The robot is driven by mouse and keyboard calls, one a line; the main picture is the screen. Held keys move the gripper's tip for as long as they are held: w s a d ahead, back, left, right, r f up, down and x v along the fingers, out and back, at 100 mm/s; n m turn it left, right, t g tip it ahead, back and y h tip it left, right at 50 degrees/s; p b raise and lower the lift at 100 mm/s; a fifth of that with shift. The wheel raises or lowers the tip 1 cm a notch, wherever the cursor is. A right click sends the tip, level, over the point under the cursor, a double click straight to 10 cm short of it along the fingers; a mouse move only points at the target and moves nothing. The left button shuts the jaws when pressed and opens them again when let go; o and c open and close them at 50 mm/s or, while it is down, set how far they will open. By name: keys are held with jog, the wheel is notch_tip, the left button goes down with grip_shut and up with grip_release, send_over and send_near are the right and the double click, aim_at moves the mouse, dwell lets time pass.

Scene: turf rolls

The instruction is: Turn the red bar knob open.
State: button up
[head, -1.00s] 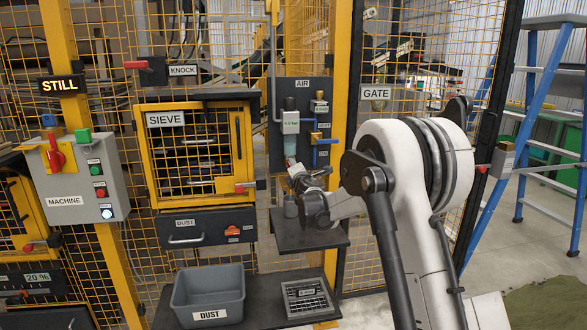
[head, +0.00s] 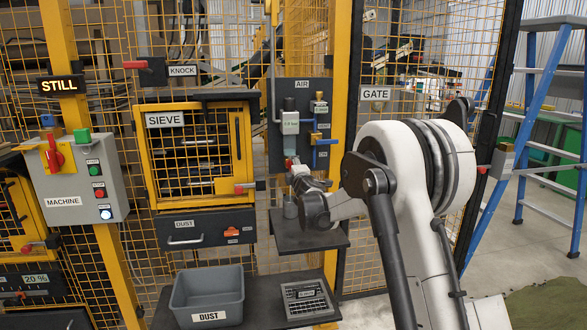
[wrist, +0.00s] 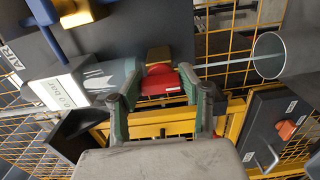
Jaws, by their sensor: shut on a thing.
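The red bar knob (wrist: 160,80) sits under a brass fitting at the end of the clear bowl (wrist: 108,78) of the air unit, in the wrist view. My gripper (wrist: 158,82) has its two green-and-grey fingers on either side of the knob, shut on it. In the head view my gripper (head: 296,172) is just below the bowl on the dark AIR panel (head: 275,155). The knob is small there and mostly hidden by the gripper. I cannot tell how far the knob is turned.
A grey cup (head: 290,208) stands on the dark shelf (head: 318,240) below my gripper. Yellow mesh fencing surrounds the panel. The SIEVE cabinet (head: 195,150) is to the left, with a grey DUST bin (head: 207,297) lower down. A blue ladder (head: 545,130) stands right.

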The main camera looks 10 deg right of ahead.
jog(key=o, duration=1.1)
jog(key=shift+o, duration=0.2)
jog(key=shift+s, duration=0.15)
jog(key=s, duration=1.1)
jog(key=shift+s, duration=0.4)
